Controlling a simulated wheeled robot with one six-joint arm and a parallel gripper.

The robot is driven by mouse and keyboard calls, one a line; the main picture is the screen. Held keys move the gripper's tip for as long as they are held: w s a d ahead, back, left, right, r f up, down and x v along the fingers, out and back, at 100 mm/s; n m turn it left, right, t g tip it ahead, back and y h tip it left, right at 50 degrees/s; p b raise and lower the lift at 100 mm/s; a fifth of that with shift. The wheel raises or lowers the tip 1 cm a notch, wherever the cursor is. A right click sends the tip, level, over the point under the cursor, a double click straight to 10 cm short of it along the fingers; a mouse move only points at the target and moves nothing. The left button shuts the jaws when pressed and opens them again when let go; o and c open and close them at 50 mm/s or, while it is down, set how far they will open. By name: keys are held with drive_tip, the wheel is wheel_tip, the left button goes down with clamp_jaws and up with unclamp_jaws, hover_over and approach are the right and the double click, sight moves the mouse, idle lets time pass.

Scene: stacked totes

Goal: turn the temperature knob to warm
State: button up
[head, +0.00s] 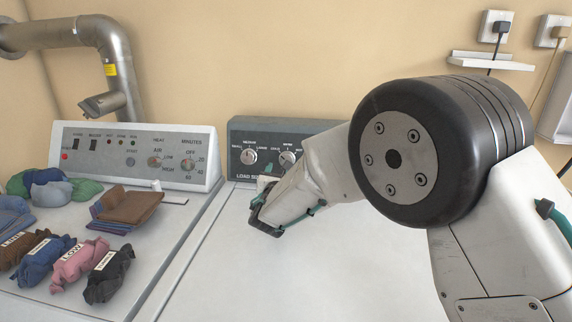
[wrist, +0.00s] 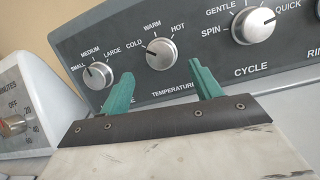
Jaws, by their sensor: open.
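The temperature knob (wrist: 161,53) is round and silver on the grey washer panel (wrist: 120,38), marked COLD, WARM and HOT from left to right. Its pointer line faces left, toward COLD. In the head view the knob (head: 287,158) shows just above my forearm. My gripper (wrist: 160,70) is open, with one green finger low on the left of the knob and the other low on its right. The fingers look apart from the knob, with nothing between them.
The load size knob (wrist: 98,75) is left of the temperature knob, and the cycle knob (wrist: 254,25) is right. A dryer panel (head: 135,150) stands to the left. Folded clothes (head: 125,207) and several labelled rolled bundles (head: 80,258) lie on the dryer top. The washer top (head: 300,270) is clear.

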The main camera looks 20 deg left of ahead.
sight(285, 156)
drive_tip(key=x, duration=0.5)
drive_tip(key=shift+w, duration=0.2)
drive_tip(key=c, duration=1)
